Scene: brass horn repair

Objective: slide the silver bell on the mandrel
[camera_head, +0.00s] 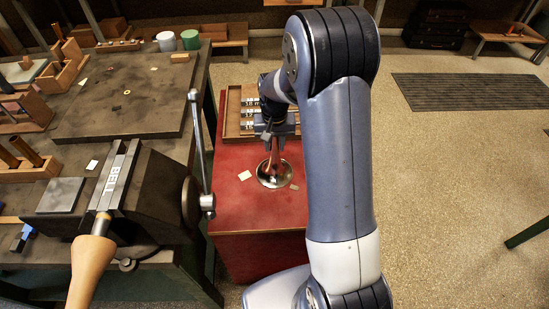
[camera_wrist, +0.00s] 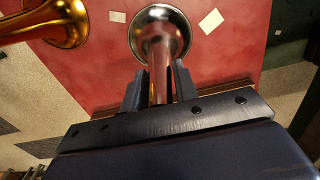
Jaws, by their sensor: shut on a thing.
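The silver bell (camera_head: 273,174) is mouth down over the red cabinet top; I cannot tell whether its rim touches it. In the wrist view, its shiny flare (camera_wrist: 160,30) opens away from me, and its narrow tube runs back between my fingers. My gripper (camera_head: 274,143) points down and is shut on this tube; it also shows in the wrist view (camera_wrist: 158,85). The mandrel (camera_head: 92,268) is a tan tapered form at the lower left of the head view. It sticks out toward the camera from the vise marked BELL, with its bottom end cut off by the frame.
The dark vise (camera_head: 150,190) has an upright lever (camera_head: 198,140) between mandrel and red cabinet (camera_head: 235,205). A slotted wooden tray (camera_head: 233,115) lies behind the bell. A brass horn part (camera_wrist: 62,25) is left of the bell in the wrist view. Open floor lies to the right.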

